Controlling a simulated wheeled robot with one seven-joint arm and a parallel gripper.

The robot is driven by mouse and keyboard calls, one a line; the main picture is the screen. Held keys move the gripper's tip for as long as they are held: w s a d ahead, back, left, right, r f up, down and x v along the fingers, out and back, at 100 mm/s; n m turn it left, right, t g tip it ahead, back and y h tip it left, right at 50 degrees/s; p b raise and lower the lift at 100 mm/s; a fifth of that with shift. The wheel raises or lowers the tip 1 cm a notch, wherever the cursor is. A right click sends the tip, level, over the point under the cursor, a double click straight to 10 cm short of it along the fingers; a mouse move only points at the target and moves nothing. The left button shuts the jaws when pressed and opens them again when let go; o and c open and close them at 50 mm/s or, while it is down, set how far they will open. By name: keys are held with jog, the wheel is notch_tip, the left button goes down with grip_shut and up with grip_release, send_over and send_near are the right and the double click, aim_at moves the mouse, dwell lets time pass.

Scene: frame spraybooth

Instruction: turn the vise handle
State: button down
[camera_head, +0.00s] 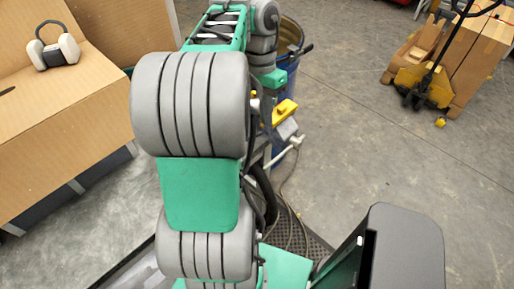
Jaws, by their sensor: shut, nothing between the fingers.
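No vise can be made out with certainty. Right of my arm, partly hidden behind it, is a small yellow and grey fixture (285,114). A pale bar (285,152) with thicker ends sits just below it; I cannot tell whether this is the vise handle. My grey and green arm fills the middle of the head view and hides much behind it. My gripper does not show, so its place relative to the bar cannot be seen.
A blue bin (291,75) stands behind my arm. A yellow pallet jack (425,88) stands with boxes at upper right. The concrete floor (400,165) at right is clear.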

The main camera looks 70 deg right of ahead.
aim_at(285, 151)
jog(key=b+x, duration=0.2)
jog(key=x, duration=1.2)
jog(key=shift+s, duration=0.25)
jog(key=shift+b, duration=0.45)
